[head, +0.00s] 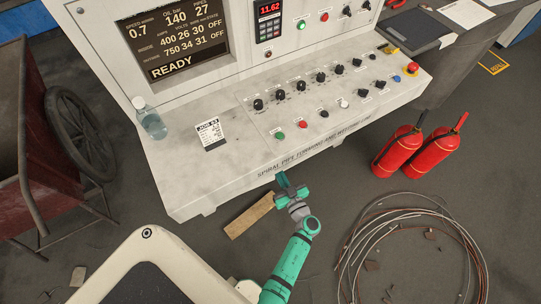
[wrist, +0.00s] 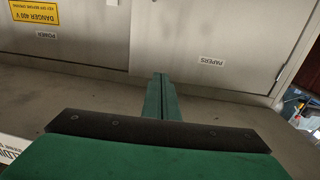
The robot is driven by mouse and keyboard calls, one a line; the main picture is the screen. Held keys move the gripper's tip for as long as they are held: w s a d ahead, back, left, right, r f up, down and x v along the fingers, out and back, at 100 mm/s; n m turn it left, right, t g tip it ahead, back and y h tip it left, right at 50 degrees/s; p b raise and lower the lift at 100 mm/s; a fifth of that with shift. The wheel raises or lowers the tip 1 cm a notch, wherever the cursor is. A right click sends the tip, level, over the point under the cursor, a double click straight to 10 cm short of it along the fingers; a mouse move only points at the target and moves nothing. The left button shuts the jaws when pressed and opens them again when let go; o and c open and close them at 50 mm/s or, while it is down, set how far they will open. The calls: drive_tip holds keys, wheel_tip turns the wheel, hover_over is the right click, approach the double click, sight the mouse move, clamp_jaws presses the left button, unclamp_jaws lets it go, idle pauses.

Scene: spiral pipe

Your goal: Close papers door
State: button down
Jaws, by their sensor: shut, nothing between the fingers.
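In the wrist view the grey-white papers door (wrist: 225,35) fills the upper right, with a "PAPERS" label (wrist: 211,61) and a dark fitting near its right edge. It looks about level with the neighbouring panel, but I cannot tell whether it is fully shut. My gripper (wrist: 162,78) has its green fingers together, empty, pointing at the lower left part of the door. Whether the tips touch it is unclear. In the head view my gripper (head: 282,180) is low, at the front underside of the console, and the papers door is hidden below the console top.
The power door (wrist: 75,30) with a yellow danger sign lies left of it. The console (head: 200,175) overhangs above. A wooden board (head: 248,215) lies beside my gripper. Coiled cable (head: 350,265) and two fire extinguishers (head: 398,150) are on the floor to the right.

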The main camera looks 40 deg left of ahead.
drive_tip(key=x, duration=1.3)
